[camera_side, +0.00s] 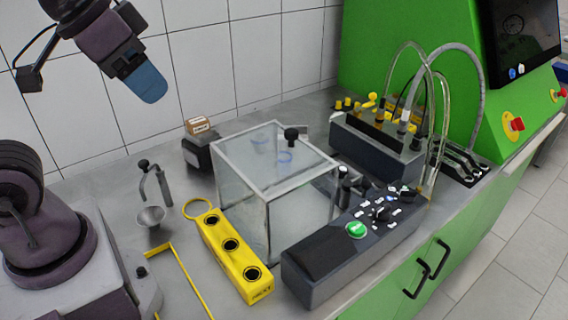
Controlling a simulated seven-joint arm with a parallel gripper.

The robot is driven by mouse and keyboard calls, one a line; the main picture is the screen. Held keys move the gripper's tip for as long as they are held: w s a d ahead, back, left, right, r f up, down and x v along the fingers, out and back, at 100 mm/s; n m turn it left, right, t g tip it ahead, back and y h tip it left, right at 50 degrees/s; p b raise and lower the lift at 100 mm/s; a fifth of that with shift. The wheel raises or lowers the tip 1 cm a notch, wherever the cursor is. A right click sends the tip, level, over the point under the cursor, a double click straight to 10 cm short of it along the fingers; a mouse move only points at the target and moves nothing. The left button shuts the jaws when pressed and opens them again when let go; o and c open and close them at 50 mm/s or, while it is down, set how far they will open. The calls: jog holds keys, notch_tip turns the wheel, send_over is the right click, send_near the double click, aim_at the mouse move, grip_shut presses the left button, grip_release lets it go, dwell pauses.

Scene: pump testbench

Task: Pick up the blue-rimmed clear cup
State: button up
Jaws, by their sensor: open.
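My gripper (146,86), with blue fingers, hangs at the upper left in front of the tiled wall, high above the bench. It is open and holds nothing that I can see.
A yellow block (240,268) with three holes and a dark control box (330,262) with a green button stand in front of the clear box. Pump tubes (470,75) rise at right.

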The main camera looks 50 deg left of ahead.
jog(key=w+a+r+n+h, duration=0.1)
jog(key=w+r+n+h, duration=0.15)
jog(key=w+n, duration=0.45)
jog(key=w+a+r+n+h, duration=0.1)
jog(key=w+r+n+h, duration=0.15)
jog(key=w+n, duration=0.45)
jog(key=w+a+f+n+t+h, duration=0.25)
jog(key=w+a+n+t, duration=0.35)
jog(key=w+a+n, duration=0.85)
jog(key=shift+n+y, duration=0.45)
jog(key=shift+n, duration=0.4)
jog(key=f, duration=1.1)
jog(key=s+f, duration=0.1)
jog(key=f, duration=1)
jog(key=s+f, duration=0.1)
jog(key=f, duration=0.9)
jog(key=shift+s+a+f, duration=0.1)
jog(key=shift+f, duration=0.6)
jog(key=shift+w+d+f, duration=0.2)
jog(key=shift+w+f, duration=0.05)
jog(key=shift+w, duration=0.05)
jog(key=x, duration=0.6)
jog(key=shift+w+d+f, duration=0.25)
jog(key=c, duration=0.7)
